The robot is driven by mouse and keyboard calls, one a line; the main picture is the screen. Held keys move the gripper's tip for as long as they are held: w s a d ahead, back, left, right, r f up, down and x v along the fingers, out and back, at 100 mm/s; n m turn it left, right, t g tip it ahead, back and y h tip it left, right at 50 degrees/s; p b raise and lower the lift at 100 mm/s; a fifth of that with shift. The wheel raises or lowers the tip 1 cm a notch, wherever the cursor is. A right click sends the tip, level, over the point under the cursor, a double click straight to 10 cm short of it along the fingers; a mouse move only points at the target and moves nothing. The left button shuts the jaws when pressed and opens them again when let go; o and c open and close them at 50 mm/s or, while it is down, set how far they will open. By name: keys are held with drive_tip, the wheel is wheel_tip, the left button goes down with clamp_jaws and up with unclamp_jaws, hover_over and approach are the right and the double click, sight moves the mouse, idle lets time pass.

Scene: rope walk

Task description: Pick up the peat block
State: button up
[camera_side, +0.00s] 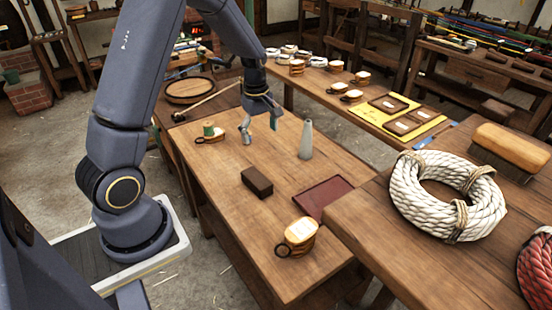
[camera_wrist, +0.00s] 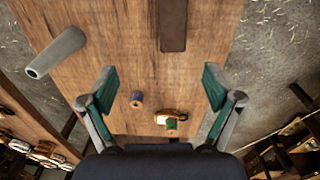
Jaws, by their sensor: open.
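The peat block (camera_side: 257,182), a dark brown rectangular block, lies flat on the middle of the wooden workbench (camera_side: 235,215). In the wrist view the block (camera_wrist: 173,25) is at the top, right of centre, partly cut off by the frame edge. My gripper (camera_side: 260,130) is above the bench, behind the block in the side view and apart from it. In the wrist view my gripper (camera_wrist: 161,85) has its green-padded fingers wide apart with nothing held between them.
A grey cone (camera_side: 306,142) stands behind the block, and a dark red tray (camera_side: 322,196) lies to its right. A wooden mug (camera_side: 299,236) is at the near end. Bare wood surrounds the block.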

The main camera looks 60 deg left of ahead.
wheel_tip(320, 180, down, 3)
drive_tip(key=s, duration=0.1)
approach(257, 178)
drive_tip(key=shift+g, duration=0.3)
drive_tip(key=f, duration=0.5)
drive_tip(key=shift+w+a+f, duration=0.1)
drive_tip(key=shift+w+a, duration=0.1)
drive_tip(key=shift+w, duration=0.2)
drive_tip(key=shift+s+f, duration=0.15)
drive_tip(key=shift+f, duration=2.85)
drive_tip(key=c, duration=1.3)
drive_tip(key=shift+c, duration=0.3)
drive_tip(key=shift+r, duration=0.2)
